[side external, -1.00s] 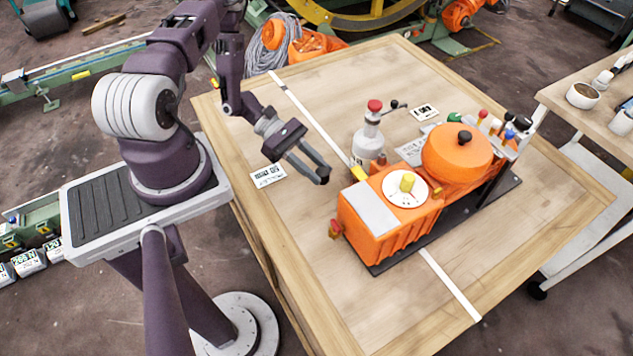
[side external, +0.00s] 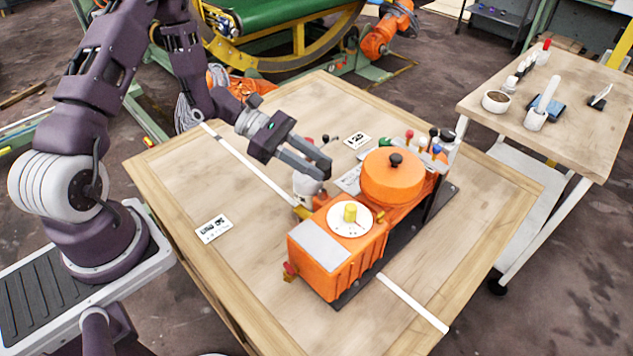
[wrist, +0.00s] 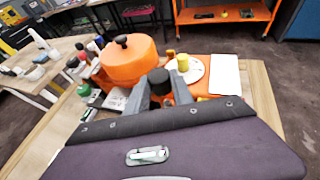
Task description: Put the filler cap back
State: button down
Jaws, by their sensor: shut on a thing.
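My gripper (side external: 322,168) is over the table in the side view, beside the orange machine (side external: 320,262). In the wrist view my gripper (wrist: 160,90) is shut on a dark, round cap (wrist: 158,78), which I take to be the filler cap. The cap is clear of the table; the fingers hide part of it. The machine has a white disc (side external: 338,229) with a yellow knob (side external: 350,212) on its low block, and a round orange tank (side external: 393,182) with a black knob on top. I cannot make out an open filler hole.
A grey-white bottle (side external: 303,188) stands behind my fingers, close to them and partly hidden. Several coloured knobs (side external: 434,137) rise at the machine's far end. A printed card (side external: 214,228) lies on the bare left part of the table. A side table (side external: 560,130) stands at right.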

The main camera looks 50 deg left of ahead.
notch_tip(320, 180, down, 4)
jog(key=shift+f, duration=0.1)
jog(key=shift+f, duration=0.6)
jog(key=c, duration=1.1)
grip_release()
